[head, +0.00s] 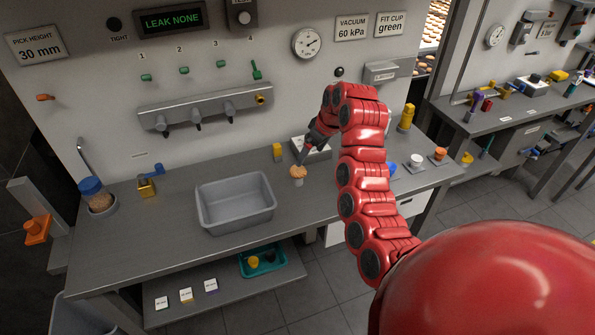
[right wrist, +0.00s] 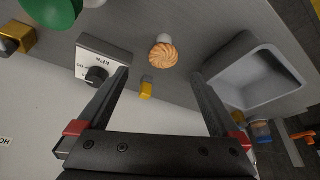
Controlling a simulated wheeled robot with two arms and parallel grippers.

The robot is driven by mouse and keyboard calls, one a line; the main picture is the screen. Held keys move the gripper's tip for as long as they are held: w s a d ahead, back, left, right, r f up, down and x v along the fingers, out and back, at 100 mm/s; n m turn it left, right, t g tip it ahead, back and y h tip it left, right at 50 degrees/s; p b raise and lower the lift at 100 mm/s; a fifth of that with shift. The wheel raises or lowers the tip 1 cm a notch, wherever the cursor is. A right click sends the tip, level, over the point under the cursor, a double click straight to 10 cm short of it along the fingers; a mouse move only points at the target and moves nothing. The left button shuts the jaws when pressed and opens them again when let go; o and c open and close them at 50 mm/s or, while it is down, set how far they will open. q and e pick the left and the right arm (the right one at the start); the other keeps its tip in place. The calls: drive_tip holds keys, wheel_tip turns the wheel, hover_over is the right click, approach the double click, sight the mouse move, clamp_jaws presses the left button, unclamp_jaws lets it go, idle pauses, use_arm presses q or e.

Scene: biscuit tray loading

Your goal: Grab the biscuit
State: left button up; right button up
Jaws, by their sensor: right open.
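The biscuit (head: 297,171) is round and golden and sits on a small pale stand on the bench, right of the grey bin. In the right wrist view the ridged biscuit (right wrist: 163,55) lies past the fingertips, roughly midway between them. My right gripper (head: 303,158) is just above and beside the biscuit in the head view. Its two fingers (right wrist: 160,76) are spread wide in the wrist view, with nothing between them. I cannot tell from the head view whether a fingertip touches the biscuit. My left gripper is not in view.
The grey bin (head: 209,220) stands left of the biscuit. A yellow block (head: 277,152) is behind it, and a white box with a black knob (right wrist: 95,65) stands close by. The bench (head: 130,245) is clear at the front left.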

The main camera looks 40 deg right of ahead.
sight(299, 170)
drive_tip(key=p+x, duration=0.1)
drive_tip(key=x, duration=0.1)
drive_tip(key=p+x, duration=0.1)
drive_tip(key=x, duration=0.2)
drive_tip(key=a+p+x, duration=0.1)
drive_tip(key=p+x, duration=0.1)
drive_tip(key=shift+w+f, duration=0.15)
drive_tip(key=shift+w+d+f, duration=0.1)
drive_tip(key=shift+w+f, duration=0.05)
drive_tip(key=shift+f, duration=0.2)
drive_tip(key=c, duration=0.8)
